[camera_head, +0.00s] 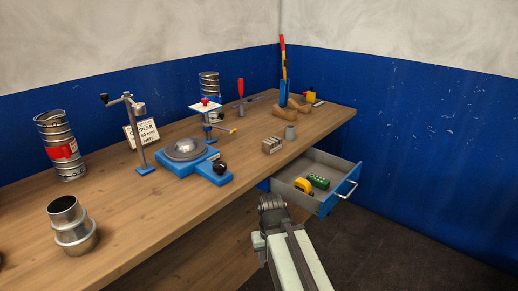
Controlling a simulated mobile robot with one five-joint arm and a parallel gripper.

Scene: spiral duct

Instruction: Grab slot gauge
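A small grey block with slots in its top (272,145) sits on the workbench near its front edge, right of the blue device. It looks like the slot gauge, though it is too small to be certain. My gripper (268,202) is in front of the bench, below and apart from the block, with my arm reaching up from the bottom of the view. Its fingers are dark and seen from behind, so their opening does not show. No object is visible in it.
An open drawer (341,197) juts out right of my gripper, holding a yellow tape measure (303,186) and a green block (319,182). A grey cylinder (290,131) stands beside the slotted block. A blue device with a round metal plate (186,150) is left. Floor at right is clear.

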